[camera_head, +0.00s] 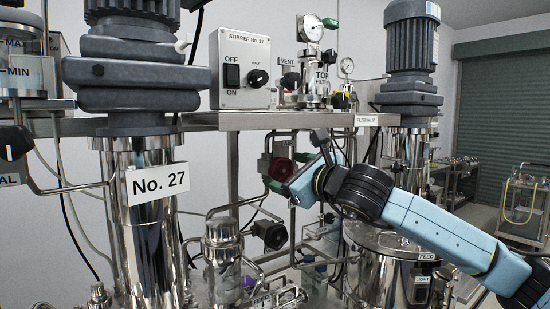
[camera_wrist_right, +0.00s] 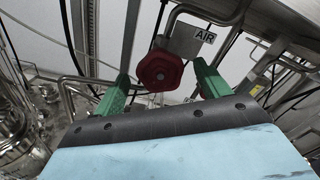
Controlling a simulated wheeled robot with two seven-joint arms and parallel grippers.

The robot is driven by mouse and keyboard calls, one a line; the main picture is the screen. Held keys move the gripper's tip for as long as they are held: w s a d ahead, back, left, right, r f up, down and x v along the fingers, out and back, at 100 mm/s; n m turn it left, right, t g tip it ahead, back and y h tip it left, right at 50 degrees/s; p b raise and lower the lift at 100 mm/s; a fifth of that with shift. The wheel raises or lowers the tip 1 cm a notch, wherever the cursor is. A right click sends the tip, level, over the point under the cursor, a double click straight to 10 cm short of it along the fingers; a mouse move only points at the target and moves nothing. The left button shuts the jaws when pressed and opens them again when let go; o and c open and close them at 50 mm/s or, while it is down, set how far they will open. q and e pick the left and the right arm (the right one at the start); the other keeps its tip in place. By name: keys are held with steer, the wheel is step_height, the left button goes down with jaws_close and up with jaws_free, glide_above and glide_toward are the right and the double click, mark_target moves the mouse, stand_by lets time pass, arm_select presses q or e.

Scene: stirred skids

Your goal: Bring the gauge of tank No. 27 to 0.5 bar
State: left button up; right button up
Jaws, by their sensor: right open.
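Tank No. 27 (camera_head: 157,180) is a tall steel vessel at the left in the head view. A round dial gauge (camera_head: 313,27) stands on top of the steel filter right of the stirrer box; its needle is too small to read. A red knob (camera_head: 281,168) labelled AIR sits under the shelf. My right gripper (camera_head: 287,171) is open, its green fingers at the red knob. In the right wrist view the knob (camera_wrist_right: 162,70) lies between the two green fingers (camera_wrist_right: 161,78), with visible space on both sides. My left gripper is not in view.
A stirrer box (camera_head: 244,66) and a second small gauge (camera_head: 347,66) are above the steel shelf (camera_head: 262,121). Pipes and a black knob (camera_head: 272,235) crowd the space below. A second tank (camera_head: 362,262) stands behind my right arm.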

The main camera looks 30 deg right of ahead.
mark_target(276, 167)
steer(key=w+p, duration=0.1)
steer(key=w, duration=0.4)
steer(key=shift+w+a+p, duration=0.1)
steer(key=shift+a+p, duration=0.1)
steer(key=shift+p, duration=0.15)
steer(key=c, duration=1)
steer(key=shift+o, duration=0.2)
steer(key=shift+f+m+b, duration=0.15)
steer(key=shift+m+b, duration=0.15)
steer(key=shift+b, duration=0.35)
steer(key=m+b, duration=0.5)
steer(key=b, duration=0.4)
steer(key=shift+f+b, duration=0.15)
steer(key=shift+b, duration=0.2)
steer(key=m+b, duration=0.2)
steer(key=m, duration=0.1)
steer(key=shift+r, duration=0.2)
steer(key=shift+d+r+m+b, duration=0.1)
steer(key=shift+m+b, duration=0.2)
steer(key=shift+m, duration=0.3)
